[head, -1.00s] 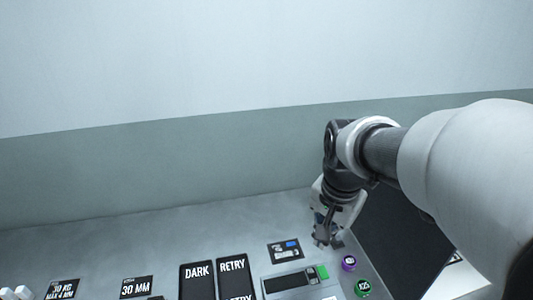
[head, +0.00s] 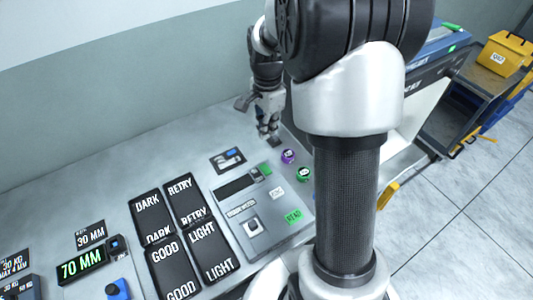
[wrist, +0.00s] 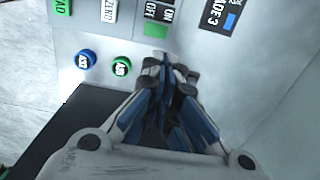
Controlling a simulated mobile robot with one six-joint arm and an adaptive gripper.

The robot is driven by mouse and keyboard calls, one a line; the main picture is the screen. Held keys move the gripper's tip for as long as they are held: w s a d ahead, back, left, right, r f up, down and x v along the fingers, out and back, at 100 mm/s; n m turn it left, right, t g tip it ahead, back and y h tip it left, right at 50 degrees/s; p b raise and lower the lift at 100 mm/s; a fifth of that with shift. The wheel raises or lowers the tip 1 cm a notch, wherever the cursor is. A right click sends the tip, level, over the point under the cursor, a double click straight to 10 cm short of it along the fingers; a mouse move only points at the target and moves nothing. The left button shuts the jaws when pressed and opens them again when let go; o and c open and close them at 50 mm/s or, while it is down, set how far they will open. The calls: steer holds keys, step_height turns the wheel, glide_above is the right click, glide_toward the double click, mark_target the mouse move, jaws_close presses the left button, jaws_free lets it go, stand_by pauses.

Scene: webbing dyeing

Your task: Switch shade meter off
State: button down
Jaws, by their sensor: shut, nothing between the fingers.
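The shade meter (head: 262,225) is a grey panel unit with a dark display, a white ZERO label, a green READ label and a small well in front. At its far right corner is a green patch (head: 265,168). In the wrist view this green patch (wrist: 155,30) lies beside a black ON/OFF label (wrist: 158,11); the switch's position cannot be made out. My gripper (head: 271,134) is shut and empty, pointing down over the bench beyond the meter's far right corner. In the wrist view its closed fingertips (wrist: 168,72) are just short of the green patch, apparently not touching it.
A purple-blue button (head: 288,156) and a green button (head: 304,173) sit right of the meter. A shade card (head: 228,159) lies behind it. Dark and light labelled pads (head: 207,243) lie left. A cart with a yellow box (head: 503,52) stands far right.

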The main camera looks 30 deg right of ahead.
mark_target(268, 167)
step_height(268, 167, down, 14)
steer(key=b, duration=0.5)
steer(key=shift+p, duration=0.55)
steer(key=shift+w+f+g+p, duration=0.1)
steer(key=shift+f+g+p, duration=0.05)
steer(key=shift+g+p, duration=0.25)
steer(key=shift+f, duration=0.15)
steer(key=shift+s, duration=0.2)
steer(key=shift+s+r, duration=0.3)
steer(key=shift+s, duration=0.3)
